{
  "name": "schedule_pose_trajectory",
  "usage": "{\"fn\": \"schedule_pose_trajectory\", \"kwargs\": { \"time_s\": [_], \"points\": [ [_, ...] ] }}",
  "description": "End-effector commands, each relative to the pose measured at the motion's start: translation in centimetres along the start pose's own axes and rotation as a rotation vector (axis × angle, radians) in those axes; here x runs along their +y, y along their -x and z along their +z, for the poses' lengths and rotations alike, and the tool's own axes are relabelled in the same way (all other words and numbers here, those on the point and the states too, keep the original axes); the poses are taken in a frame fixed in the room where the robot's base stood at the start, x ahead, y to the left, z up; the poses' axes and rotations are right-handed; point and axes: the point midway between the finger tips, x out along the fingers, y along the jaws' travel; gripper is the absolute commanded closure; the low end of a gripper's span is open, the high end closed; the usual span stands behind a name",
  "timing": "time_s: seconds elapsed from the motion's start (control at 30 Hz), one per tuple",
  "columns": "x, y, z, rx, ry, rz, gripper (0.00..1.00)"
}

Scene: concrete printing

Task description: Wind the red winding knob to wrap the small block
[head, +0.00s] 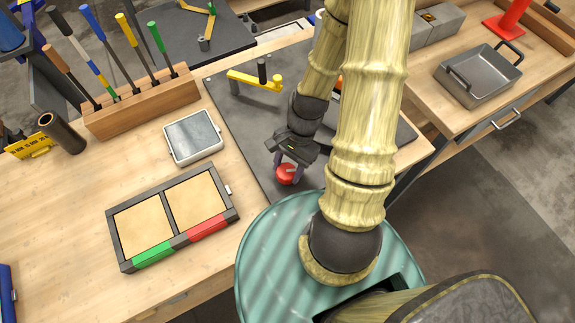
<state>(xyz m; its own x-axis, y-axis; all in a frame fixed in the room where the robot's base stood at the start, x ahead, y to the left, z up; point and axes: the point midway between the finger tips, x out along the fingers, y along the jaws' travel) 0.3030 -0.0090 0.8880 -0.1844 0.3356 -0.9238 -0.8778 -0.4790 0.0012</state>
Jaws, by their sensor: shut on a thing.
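The red winding knob (287,174) stands on the dark mat (235,112) near the mat's front edge. My gripper (291,164) comes down on it from above, and its dark fingers are shut on the knob. My arm covers much of the area to the right of the knob. I cannot make out the small block; it may be hidden behind my arm. A bit of orange (337,88) shows beside my arm, too covered to identify.
A yellow crank-like piece (256,82) stands on the mat's far part. Left are a two-part tray (112,222) with green and red front strips, a grey-topped box (193,137) and a wooden tool rack (143,106). A metal pan (452,88) sits at right.

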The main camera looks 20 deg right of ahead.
Motion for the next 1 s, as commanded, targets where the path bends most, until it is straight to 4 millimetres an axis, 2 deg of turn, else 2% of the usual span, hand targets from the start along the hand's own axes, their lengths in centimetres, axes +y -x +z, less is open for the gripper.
{"fn": "schedule_pose_trajectory", "kwargs": {
  "time_s": [0.6,1.0],
  "points": [
    [-0.38,0.13,0.09,0.002,0.425,0.175,0.75],
    [-0.4,0.02,0.07,0.001,0.529,0.218,0.75]
  ]
}}
